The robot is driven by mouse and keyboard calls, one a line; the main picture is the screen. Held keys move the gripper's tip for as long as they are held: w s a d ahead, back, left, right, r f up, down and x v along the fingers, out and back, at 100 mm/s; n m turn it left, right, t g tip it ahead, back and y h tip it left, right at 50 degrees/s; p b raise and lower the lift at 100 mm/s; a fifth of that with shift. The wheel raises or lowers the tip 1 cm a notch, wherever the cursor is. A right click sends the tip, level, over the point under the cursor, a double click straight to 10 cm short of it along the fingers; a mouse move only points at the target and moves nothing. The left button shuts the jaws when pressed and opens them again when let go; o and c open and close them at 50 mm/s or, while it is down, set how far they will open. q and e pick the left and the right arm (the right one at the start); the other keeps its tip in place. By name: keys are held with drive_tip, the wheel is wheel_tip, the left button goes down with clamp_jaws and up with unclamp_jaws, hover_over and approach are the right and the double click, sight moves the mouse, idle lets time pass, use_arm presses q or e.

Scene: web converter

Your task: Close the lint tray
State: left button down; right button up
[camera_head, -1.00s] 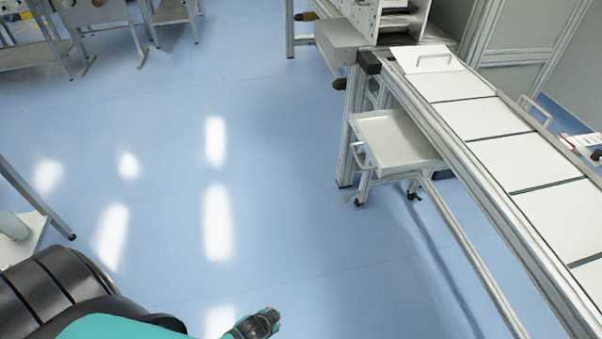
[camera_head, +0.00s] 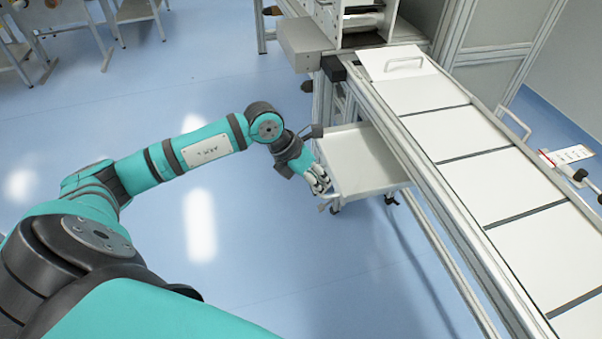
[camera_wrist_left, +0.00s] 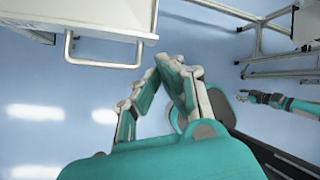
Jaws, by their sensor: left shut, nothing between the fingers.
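The lint tray (camera_head: 362,163) is a shallow white tray pulled out under the conveyor frame in the head view. Its front and bar handle (camera_wrist_left: 72,48) show at the upper left of the left wrist view. My left gripper (camera_head: 322,184) is at the tray's front left side in the head view, close to the handle, which it partly hides. In the left wrist view its fingertips (camera_wrist_left: 172,62) meet with nothing between them, right of and below the handle, apart from it.
The conveyor frame (camera_head: 455,225) with white panels runs along the right, above the tray. A grey box (camera_head: 305,45) juts out at its far end. A red-and-white label (camera_head: 567,154) lies at the right. Blue floor (camera_head: 250,235) is clear left of the tray.

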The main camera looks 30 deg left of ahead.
use_arm(q)
drive_tip(key=a+y, duration=0.5)
drive_tip(key=a, duration=0.5)
drive_tip(key=w+d+f+p, duration=0.1)
drive_tip(key=w+f+p, duration=0.1)
drive_tip(key=w+f, duration=0.3)
wheel_tip(320, 180, down, 3)
drive_tip(key=shift+w+g, duration=0.4)
use_arm(e)
drive_tip(key=shift+w+a+r, duration=0.1)
drive_tip(key=shift+w+r, duration=0.15)
drive_tip(key=shift+r, duration=0.4)
drive_tip(key=shift+w+a+r, duration=0.1)
drive_tip(key=shift+w+r, duration=0.15)
drive_tip(key=shift+r, duration=0.35)
use_arm(q)
drive_tip(key=shift+d, duration=0.1)
